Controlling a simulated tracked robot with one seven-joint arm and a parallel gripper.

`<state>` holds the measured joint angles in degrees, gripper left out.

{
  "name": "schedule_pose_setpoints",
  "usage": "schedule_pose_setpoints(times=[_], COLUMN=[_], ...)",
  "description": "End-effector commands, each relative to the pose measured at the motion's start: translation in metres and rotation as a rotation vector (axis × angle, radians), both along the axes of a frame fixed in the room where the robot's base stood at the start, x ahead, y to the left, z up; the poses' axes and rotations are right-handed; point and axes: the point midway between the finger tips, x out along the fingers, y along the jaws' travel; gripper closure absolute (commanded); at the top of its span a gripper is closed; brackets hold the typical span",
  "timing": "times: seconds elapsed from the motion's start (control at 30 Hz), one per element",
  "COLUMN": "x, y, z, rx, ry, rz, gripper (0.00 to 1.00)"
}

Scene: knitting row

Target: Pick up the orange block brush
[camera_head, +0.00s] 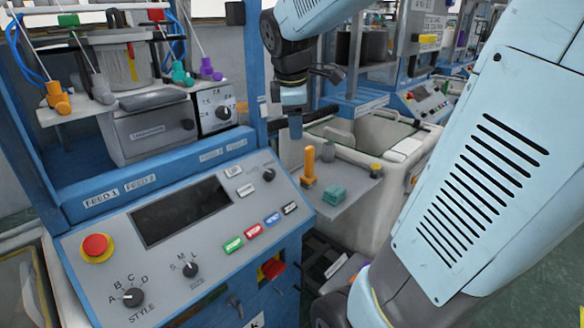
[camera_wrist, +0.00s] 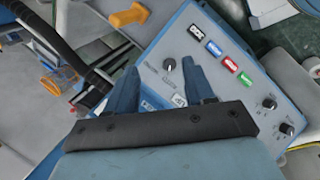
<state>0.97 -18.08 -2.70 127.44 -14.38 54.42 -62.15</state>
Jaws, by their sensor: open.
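The orange block brush (camera_head: 309,166) stands upright, handle up, on a small grey shelf (camera_head: 345,203) at the right side of the machine panel. In the wrist view an orange piece that looks like the same brush (camera_wrist: 128,16) shows at the top edge, left of centre. My gripper (camera_head: 295,130) is above and slightly left of the brush in the head view, apart from it. In the wrist view my gripper (camera_wrist: 160,70) has its two blue fingers spread with nothing between them, over the edge of the control panel.
The control panel (camera_head: 215,225) lies to the left. A white bin (camera_head: 375,130) stands behind.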

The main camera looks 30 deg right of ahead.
Motion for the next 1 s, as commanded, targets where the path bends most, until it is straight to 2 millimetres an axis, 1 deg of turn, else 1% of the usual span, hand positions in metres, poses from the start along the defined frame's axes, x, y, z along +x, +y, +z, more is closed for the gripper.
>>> schedule_pose_setpoints(times=[0.03, 0.2, 0.3, 0.4, 0.57, 0.67, 0.9, 1.0], x=[0.015, 0.057, 0.075, 0.088, 0.097, 0.099, 0.104, 0.106], y=[-0.009, -0.035, -0.048, -0.057, -0.064, -0.068, -0.083, -0.088], z=[-0.004, -0.015, -0.021, -0.026, -0.032, -0.041, -0.079, -0.093], rx=[-0.044, -0.183, -0.241, -0.278, -0.305, -0.308, -0.307, -0.307], ry=[0.044, 0.188, 0.26, 0.315, 0.356, 0.363, 0.363, 0.362], rz=[0.084, 0.379, 0.517, 0.616, 0.693, 0.703, 0.703, 0.701], gripper=[0.47, 0.47, 0.47, 0.47, 0.47, 0.47, 0.47, 0.47])
